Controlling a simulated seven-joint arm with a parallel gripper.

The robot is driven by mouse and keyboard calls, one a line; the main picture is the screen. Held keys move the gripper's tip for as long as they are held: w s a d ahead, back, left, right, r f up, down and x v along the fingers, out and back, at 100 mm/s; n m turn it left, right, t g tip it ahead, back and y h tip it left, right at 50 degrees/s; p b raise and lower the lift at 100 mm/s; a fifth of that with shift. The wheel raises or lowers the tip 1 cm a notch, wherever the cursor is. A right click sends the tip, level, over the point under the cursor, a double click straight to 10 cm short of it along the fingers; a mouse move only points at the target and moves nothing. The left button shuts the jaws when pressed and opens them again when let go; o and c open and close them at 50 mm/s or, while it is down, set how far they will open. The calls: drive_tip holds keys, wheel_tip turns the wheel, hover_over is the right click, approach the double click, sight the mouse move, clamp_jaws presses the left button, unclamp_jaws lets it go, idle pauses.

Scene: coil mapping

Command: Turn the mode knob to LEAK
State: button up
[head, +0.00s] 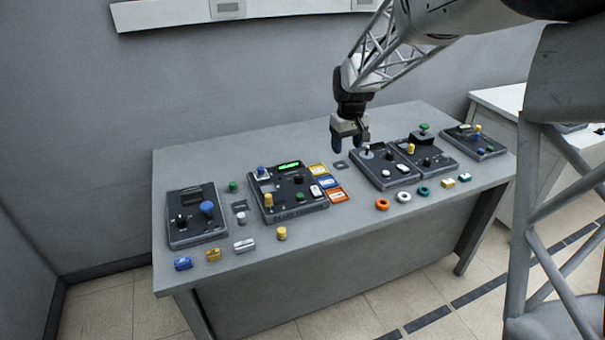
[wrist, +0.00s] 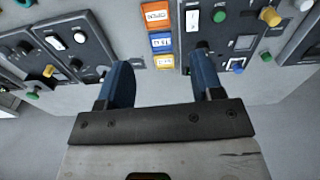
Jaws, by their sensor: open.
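The centre panel (head: 282,212) is a dark box with a lit green display (head: 289,165). It carries a black knob (head: 299,180), a yellow knob (head: 268,201), a green button (head: 299,196) and a white switch (head: 316,190). I cannot read LEAK or a mode label, so I cannot tell which knob is the mode knob. My gripper (head: 350,142) points down above the table, right of this panel and apart from it. In the wrist view my gripper (wrist: 163,68) has two blue fingers spread apart with nothing between them. A black knob (wrist: 203,46) shows beside the right fingertip.
Yellow, blue and orange labels (head: 337,195) lie right of the centre panel. Other panels stand at left (head: 196,237) and right (head: 385,180). Bare table (head: 335,240) shows at the front centre.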

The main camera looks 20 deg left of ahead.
sight(299, 176)
drive_tip(key=w+a+f+n, duration=0.1)
drive_tip(key=a+f, duration=0.3)
drive_tip(key=a, duration=0.1)
drive_tip(key=w+a+f, duration=0.1)
drive_tip(key=a+f, duration=0.2)
drive_tip(key=a, duration=0.3)
drive_tip(key=w+a+f+n, duration=0.1)
drive_tip(key=w+a+f, duration=0.1)
drive_tip(key=a+f, duration=0.2)
drive_tip(key=shift+a+f+n+g, duration=0.15)
drive_tip(key=shift+a, duration=0.3)
drive_tip(key=shift+a+f+n+g, duration=0.15)
drive_tip(key=shift+a, duration=0.3)
drive_tip(key=shift+f, duration=0.15)
drive_tip(key=shift+f, duration=3.7)
drive_tip(key=shift+c, duration=0.2)
drive_tip(key=c, duration=0.9)
